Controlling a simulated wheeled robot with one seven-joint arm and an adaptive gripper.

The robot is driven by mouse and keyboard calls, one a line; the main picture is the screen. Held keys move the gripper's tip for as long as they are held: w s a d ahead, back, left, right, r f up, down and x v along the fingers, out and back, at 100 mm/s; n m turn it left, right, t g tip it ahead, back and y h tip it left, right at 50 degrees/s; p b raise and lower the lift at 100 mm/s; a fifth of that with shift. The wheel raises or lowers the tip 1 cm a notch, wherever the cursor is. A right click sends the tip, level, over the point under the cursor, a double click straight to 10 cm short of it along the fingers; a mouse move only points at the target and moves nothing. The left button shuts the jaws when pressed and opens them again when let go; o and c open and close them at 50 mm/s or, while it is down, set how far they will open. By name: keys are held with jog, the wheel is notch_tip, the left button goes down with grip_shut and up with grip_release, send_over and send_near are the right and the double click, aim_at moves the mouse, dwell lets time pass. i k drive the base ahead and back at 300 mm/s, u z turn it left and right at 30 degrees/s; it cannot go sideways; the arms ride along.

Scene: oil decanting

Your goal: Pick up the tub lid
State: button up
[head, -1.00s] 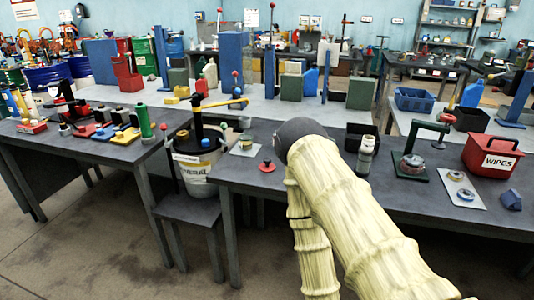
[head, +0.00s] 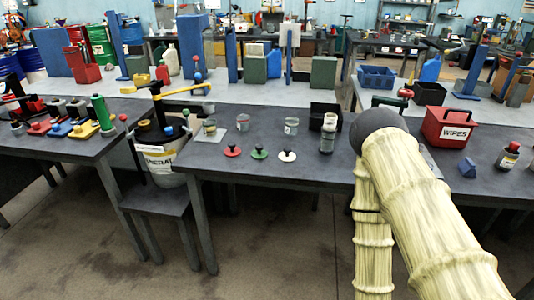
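Three small round lids with knobs lie in a row on the front grey table: a red lid (head: 232,151), a green lid (head: 259,153) and a white lid (head: 287,156). Behind them stand small tubs: a left tub (head: 210,127), a middle tub (head: 243,122) and a right tub (head: 291,126). I cannot tell which lid is the task's tub lid. A red WIPES tub (head: 447,128) with a handle stands farther right. My pale-sleeved arm crosses the right side, with a dark rounded joint at its top. My gripper is out of view.
A bucket (head: 163,160) with a yellow-handled pump stands on a low stand at the table's left end. A bottle (head: 327,136) and a black bin (head: 325,115) stand right of the lids. The front table edge (head: 260,180) is clear; bare floor lies before it.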

aim_at(259, 154)
jog(key=u, duration=1.75)
jog(key=i, duration=1.55)
jog(key=z, duration=2.15)
jog(key=i, duration=0.35)
jog(key=z, duration=0.05)
